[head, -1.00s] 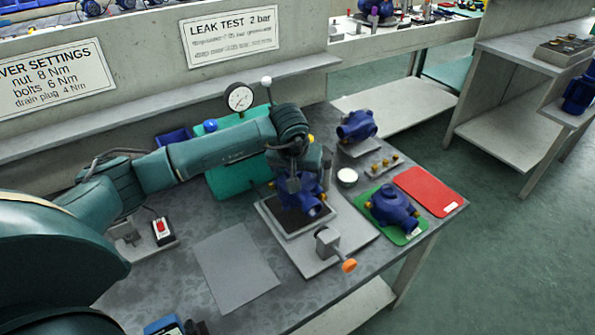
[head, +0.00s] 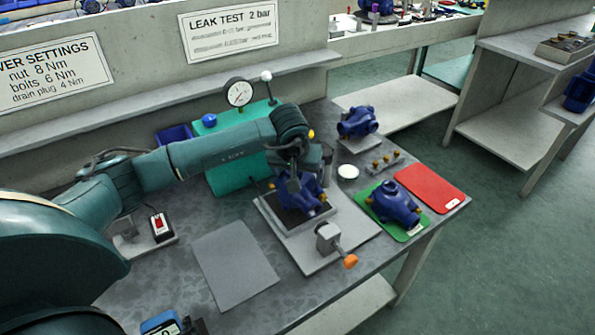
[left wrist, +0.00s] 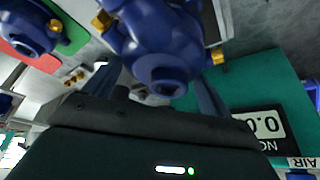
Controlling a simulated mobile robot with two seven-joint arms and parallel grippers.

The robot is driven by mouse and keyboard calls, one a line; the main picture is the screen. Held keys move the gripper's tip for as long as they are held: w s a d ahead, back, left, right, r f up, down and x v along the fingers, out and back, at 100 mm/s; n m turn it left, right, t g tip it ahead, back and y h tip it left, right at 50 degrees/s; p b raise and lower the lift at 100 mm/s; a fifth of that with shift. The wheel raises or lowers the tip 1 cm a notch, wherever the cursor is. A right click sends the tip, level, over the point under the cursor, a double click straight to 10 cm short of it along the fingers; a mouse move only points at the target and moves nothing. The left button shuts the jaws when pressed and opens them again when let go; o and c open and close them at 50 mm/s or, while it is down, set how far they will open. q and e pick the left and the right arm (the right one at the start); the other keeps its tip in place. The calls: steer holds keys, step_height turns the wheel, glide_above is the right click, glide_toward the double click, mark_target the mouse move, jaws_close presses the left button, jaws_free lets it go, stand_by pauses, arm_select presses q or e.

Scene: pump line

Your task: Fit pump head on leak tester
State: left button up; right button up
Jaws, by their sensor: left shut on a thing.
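A blue pump head (head: 312,197) with brass-coloured fittings is over the dark pad of the leak tester (head: 316,262), a grey base plate with an orange-knobbed clamp at its front. I cannot tell whether it rests fully on the pad. My left gripper (head: 293,184) is shut on it from above; the arm hides its rear. In the left wrist view the pump head (left wrist: 158,42) sits between the two fingers (left wrist: 165,92), its round port facing the camera. My right gripper is not in view.
Another blue pump head (head: 393,203) lies on a green mat (head: 418,232) beside a red mat (head: 430,188). A third blue pump (head: 358,122) stands behind, near a white round cap (head: 348,172). A gauge (head: 239,92) rises behind my arm. A bare grey mat (head: 235,268) lies front left.

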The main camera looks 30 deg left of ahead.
arm_select(q)
steer(key=shift+f+b, duration=1.25)
steer(key=shift+f, duration=0.2)
steer(key=o, duration=0.9)
steer(key=shift+o, duration=0.6)
steer(key=shift+f, duration=0.1)
steer(key=shift+r+p, duration=1.7)
steer(key=shift+r, duration=0.9)
steer(key=shift+r+p, duration=1.25)
steer(key=shift+r, duration=0.8)
steer(key=shift+f, duration=0.1)
